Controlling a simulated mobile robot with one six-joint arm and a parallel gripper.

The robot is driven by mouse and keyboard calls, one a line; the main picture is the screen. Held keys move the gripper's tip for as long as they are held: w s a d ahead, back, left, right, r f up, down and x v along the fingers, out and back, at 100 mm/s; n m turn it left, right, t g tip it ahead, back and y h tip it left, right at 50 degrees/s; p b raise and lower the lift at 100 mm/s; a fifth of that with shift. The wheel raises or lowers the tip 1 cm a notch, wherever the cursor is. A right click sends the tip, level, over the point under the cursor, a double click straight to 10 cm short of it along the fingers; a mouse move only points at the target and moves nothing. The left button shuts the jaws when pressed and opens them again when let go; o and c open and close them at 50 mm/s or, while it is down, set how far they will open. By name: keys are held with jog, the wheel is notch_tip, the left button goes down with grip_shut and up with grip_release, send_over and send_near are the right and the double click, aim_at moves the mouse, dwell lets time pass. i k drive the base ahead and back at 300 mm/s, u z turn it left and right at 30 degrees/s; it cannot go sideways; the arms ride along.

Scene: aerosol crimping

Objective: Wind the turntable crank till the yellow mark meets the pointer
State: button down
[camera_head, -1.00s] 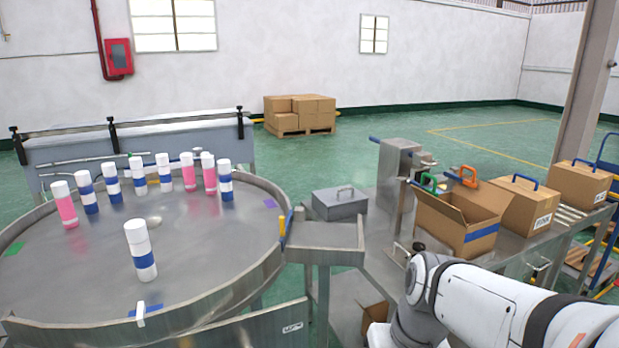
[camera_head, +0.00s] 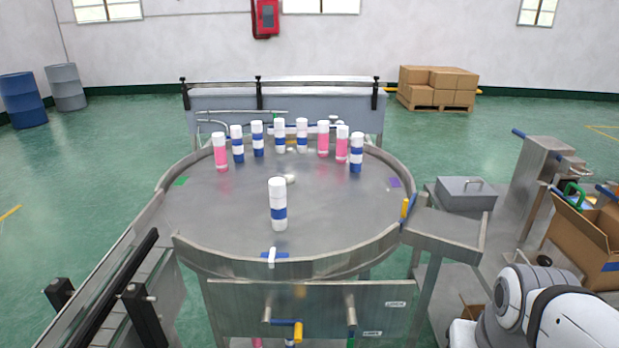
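The round steel turntable (camera_head: 225,215) stands in mid view, with one blue-banded white can (camera_head: 278,205) upright near its front and several pink or blue cans toward its back. A white upright piece (camera_head: 271,257), apparently the pointer, stands at the front rim over a blue mark (camera_head: 281,254). A green mark (camera_head: 181,180) is at the left and a purple mark (camera_head: 394,182) at the right. A small yellowish patch (camera_head: 291,148) shows at the back between cans, probably the yellow mark. A blue crank arm with a yellow grip (camera_head: 298,331) shows low on the front panel. My gripper is out of view.
A grey lidded box (camera_head: 466,193) and an open carton (camera_head: 580,235) stand farther right. A black-railed conveyor (camera_head: 105,290) runs front left. Green floor is open at left.

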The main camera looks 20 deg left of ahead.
aim_at(266, 321)
jog(key=u, duration=0.75)
jog(key=k, duration=0.35)
jog(key=u, duration=0.15)
jog(key=i, duration=0.5)
jog(key=u, duration=0.05)
